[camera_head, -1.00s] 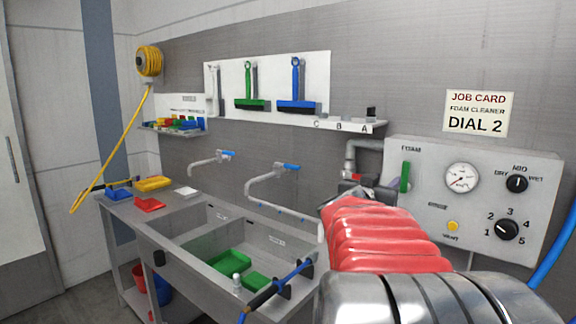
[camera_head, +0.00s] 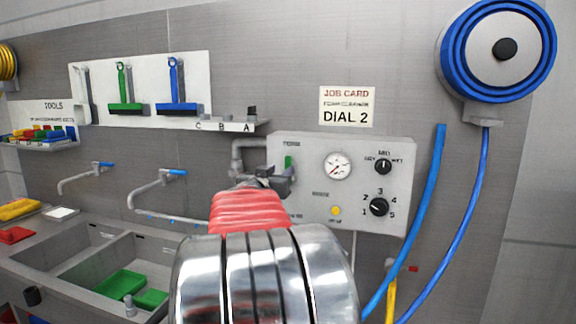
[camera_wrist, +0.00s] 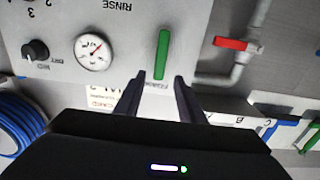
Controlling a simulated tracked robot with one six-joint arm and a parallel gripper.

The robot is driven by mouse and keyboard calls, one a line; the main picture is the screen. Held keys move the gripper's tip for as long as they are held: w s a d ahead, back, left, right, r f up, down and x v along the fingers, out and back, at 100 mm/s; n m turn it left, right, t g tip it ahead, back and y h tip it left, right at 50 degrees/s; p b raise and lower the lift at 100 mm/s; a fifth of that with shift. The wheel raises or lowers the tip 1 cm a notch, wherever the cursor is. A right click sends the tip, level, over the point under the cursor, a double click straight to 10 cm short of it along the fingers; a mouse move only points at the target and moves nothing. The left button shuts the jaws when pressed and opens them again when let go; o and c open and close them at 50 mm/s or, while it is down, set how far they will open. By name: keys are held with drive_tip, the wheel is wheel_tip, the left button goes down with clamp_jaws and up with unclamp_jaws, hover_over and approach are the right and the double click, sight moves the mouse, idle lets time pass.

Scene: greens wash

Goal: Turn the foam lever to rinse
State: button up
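The foam lever is a green bar (camera_head: 288,161) on the left part of the grey control panel (camera_head: 350,212). It stands upright, close under a small label that is hard to read. In the wrist view, which is upside down, the lever (camera_wrist: 163,52) runs from near the FOAM-side label up towards the word RINSE. My gripper (camera_head: 272,176) is in front of the panel, just below and left of the lever. In the wrist view its two dark fingers (camera_wrist: 159,80) are apart, one to each side of the lever's near end. Nothing is held; I cannot tell whether they touch it.
The panel also has a gauge (camera_head: 337,166), two black dials (camera_head: 379,207) and a yellow button (camera_head: 335,211). A grey pipe with a red-handled valve (camera_wrist: 236,44) is close beside the lever. Blue hoses (camera_head: 421,215) hang to the right. Sinks (camera_head: 66,262) are at the left.

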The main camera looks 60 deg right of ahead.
sight(287, 164)
drive_tip(key=shift+w+d, duration=0.2)
drive_tip(key=shift+d, duration=1.2)
drive_tip(key=shift+w+d, duration=0.25)
drive_tip(key=shift+d, duration=1.2)
drive_tip(key=shift+w+d, duration=0.2)
drive_tip(key=shift+d, duration=1.2)
drive_tip(key=shift+c, duration=0.6)
clamp_jaws()
